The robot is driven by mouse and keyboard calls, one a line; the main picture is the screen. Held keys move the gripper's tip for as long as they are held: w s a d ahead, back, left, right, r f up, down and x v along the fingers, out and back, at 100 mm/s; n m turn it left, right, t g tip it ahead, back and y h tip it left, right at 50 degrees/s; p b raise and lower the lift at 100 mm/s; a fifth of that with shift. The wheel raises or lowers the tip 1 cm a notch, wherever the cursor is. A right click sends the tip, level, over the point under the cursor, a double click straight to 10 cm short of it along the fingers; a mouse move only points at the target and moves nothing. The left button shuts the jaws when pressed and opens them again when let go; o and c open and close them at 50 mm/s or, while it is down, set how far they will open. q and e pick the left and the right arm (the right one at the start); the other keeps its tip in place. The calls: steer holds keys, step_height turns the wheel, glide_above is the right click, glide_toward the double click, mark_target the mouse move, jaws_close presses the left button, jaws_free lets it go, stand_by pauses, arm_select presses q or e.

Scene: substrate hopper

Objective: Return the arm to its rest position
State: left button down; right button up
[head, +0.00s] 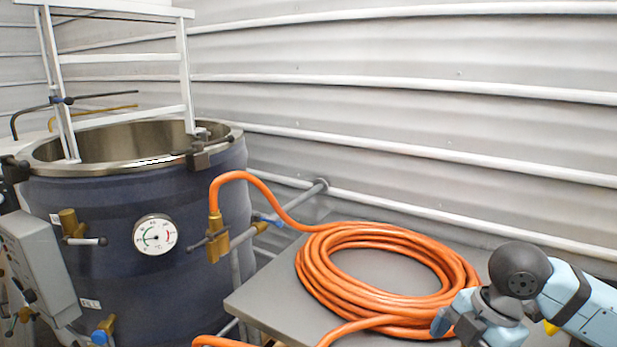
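Part of my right arm (585,305), light blue with dark joints, comes in at the lower right. It bends at a dark round joint and runs down out of the picture, in front of the table's right part. I make out no gripper fingers on it. My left arm and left gripper do not show. The arm hides part of the coiled orange hose's (318,262) right lower edge in the picture. Whether the arm touches the hose or the table cannot be told.
The hose lies on a grey table (262,297) and runs to a brass valve (216,238) on a dark blue tank (110,285). The tank carries a round gauge (155,235), a grey box (38,262) and a white ladder (122,58). A ribbed wall (420,120) stands behind.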

steer(key=a+f+m+t+y, duration=0.3)
steer(key=a+f+m, duration=0.2)
steer(key=f, duration=0.3)
steer(key=a+f+m+t+y, duration=0.2)
steer(key=a+f+m, duration=0.2)
steer(key=a+f, duration=0.3)
steer(key=s+d+f+m+t+h, duration=0.2)
steer(key=s+d+f+m+t, duration=0.15)
steer(key=s+f+m, duration=0.45)
steer(key=s+d+f+m+t+h, duration=0.2)
steer(key=s+d+f+m+h, duration=0.15)
steer(key=s+f, duration=0.4)
arm_select(q)
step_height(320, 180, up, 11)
steer(key=p, duration=1.2)
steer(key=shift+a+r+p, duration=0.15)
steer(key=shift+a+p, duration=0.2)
arm_select(e)
step_height(320, 180, up, 10)
steer(key=w, duration=0.1)
steer(key=shift+d+n+y, duration=0.4)
steer(key=shift+n+y, duration=0.05)
